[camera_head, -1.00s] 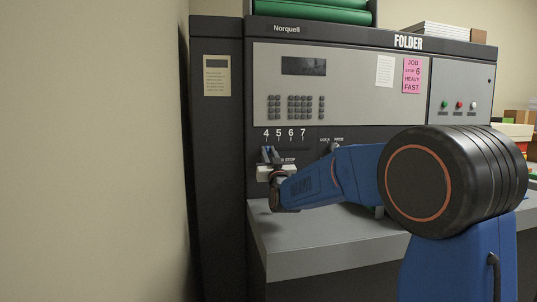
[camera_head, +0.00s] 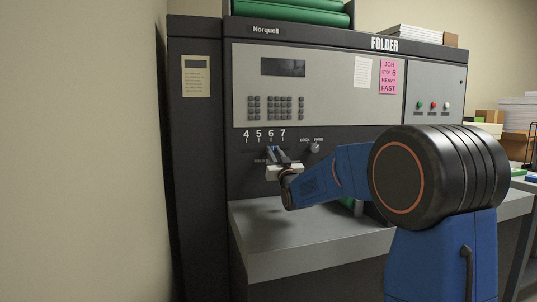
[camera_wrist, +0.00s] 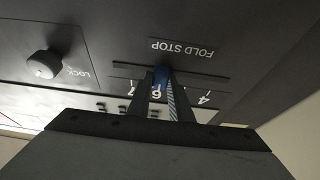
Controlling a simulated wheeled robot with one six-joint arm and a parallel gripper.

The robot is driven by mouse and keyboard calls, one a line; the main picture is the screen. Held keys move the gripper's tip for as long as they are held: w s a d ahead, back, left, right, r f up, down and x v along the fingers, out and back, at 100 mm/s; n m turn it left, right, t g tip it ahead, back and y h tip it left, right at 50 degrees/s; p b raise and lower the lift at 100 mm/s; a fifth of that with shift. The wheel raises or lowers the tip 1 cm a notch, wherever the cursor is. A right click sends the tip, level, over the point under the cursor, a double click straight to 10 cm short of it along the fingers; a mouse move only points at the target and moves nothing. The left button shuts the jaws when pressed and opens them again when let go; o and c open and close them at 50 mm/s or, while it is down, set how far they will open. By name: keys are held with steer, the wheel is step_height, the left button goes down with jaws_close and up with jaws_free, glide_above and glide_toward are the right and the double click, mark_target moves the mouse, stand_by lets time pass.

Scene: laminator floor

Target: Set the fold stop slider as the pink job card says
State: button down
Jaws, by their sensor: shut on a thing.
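The pink job card (camera_head: 388,76) on the folder's upper panel reads JOB, STOP 6, HEAVY, FAST. The fold stop scale (camera_head: 264,135) runs from 4 to 7, left to right. My gripper (camera_head: 274,152) is at the slot below the scale. In the wrist view, upside down, my gripper (camera_wrist: 161,84) is shut on the blue slider knob (camera_wrist: 162,76). The knob stands at or very close to the 6 mark; the fingers partly hide the scale near 5. The lock knob (camera_head: 314,147), marked LOCK and FREE, is right of the slider; its setting is too small to tell.
A wall (camera_head: 80,150) stands close on the left.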

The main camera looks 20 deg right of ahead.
steer(key=c, duration=1.6)
jaws_free()
steer(key=shift+v, duration=3.8)
